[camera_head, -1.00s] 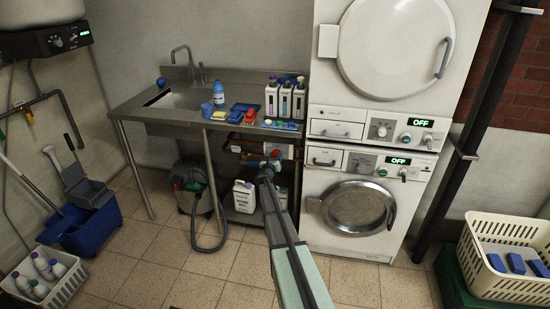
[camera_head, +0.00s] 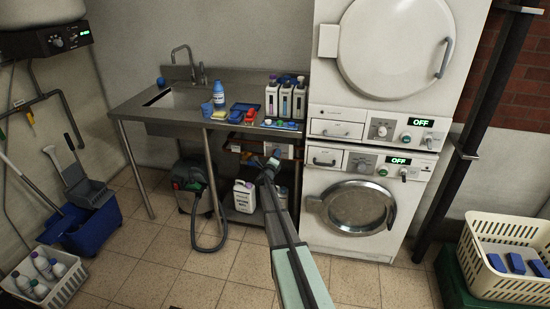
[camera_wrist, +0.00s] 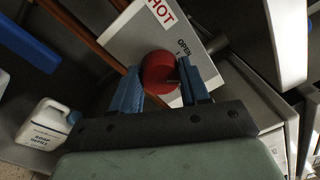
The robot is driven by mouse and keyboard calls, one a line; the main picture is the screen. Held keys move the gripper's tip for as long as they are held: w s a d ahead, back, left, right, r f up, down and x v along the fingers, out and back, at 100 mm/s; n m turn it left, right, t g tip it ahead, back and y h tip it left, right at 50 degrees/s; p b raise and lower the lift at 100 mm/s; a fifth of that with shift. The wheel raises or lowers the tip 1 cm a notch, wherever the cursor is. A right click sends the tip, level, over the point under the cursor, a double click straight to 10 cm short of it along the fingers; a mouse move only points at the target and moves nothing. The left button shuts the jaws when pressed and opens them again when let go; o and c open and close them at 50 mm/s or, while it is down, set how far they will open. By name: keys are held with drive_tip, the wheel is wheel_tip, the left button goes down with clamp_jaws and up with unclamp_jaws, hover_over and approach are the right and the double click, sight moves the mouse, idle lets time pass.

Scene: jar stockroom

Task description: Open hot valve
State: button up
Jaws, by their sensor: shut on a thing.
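The hot valve's round red knob (camera_wrist: 159,72) shows in the wrist view, in front of a white panel (camera_wrist: 135,45) marked "HOT" and "OPEN". My gripper (camera_wrist: 160,88) has its two blue fingers on either side of the red knob and is shut on it. In the head view my gripper (camera_head: 274,158) reaches under the counter, right of the middle, in front of the white panel and the pipes. There the knob is hidden by my gripper. The knob's exact turn angle is hard to tell.
The steel counter (camera_head: 165,122) with a sink is above and left of my gripper. The washing machine (camera_head: 345,205) stands close on the right. A white jug (camera_head: 244,196) and a vacuum cleaner (camera_head: 190,180) are under the counter. Copper pipes (camera_wrist: 95,35) run beside the valve.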

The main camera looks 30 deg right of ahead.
drive_tip(key=shift+n, duration=3.8)
drive_tip(key=o, duration=1.1)
drive_tip(key=shift+c, duration=0.2)
drive_tip(key=shift+f, duration=0.1)
